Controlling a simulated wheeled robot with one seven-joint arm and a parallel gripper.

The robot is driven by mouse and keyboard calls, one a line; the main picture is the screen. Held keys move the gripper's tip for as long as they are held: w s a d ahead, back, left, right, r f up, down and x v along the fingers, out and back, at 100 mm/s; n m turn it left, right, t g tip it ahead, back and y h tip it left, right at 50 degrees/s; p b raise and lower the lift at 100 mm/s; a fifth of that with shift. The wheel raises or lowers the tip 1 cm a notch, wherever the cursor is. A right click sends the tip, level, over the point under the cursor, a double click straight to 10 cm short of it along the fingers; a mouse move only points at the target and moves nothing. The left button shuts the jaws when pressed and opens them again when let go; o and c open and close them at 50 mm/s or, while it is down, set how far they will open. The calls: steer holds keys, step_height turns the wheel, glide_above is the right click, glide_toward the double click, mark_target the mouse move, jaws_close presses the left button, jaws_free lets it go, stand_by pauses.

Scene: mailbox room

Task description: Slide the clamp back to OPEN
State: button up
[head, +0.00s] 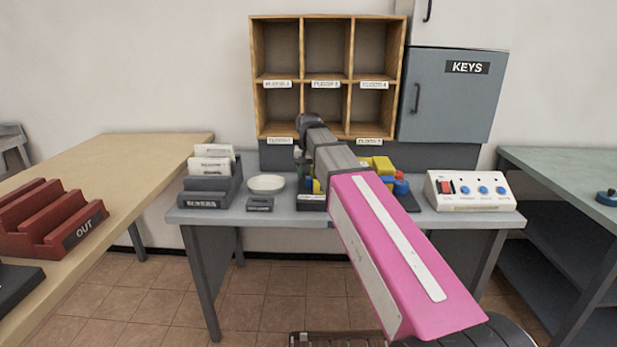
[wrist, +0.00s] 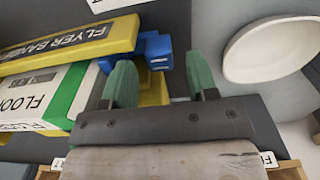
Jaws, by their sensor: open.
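I cannot tell for sure which part is the clamp, and no OPEN mark is readable. My gripper (wrist: 161,80) is open and empty, its green fingertips apart. In the head view my arm hides much of this device; a yellow part (head: 377,164) and blue and red parts show to its right.
A white dish (wrist: 272,48) is close right of my fingers. A white-and-green box lettered "FLOO..." (wrist: 35,95) is at left. On the grey table (head: 265,217) stand a card holder (head: 208,190) and a button panel (head: 470,192); wooden cubbies (head: 327,82) are behind.

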steer(key=shift+f, duration=0.7)
jaws_close()
steer(key=shift+a, duration=0.95)
jaws_free()
step_height(320, 180, up, 11)
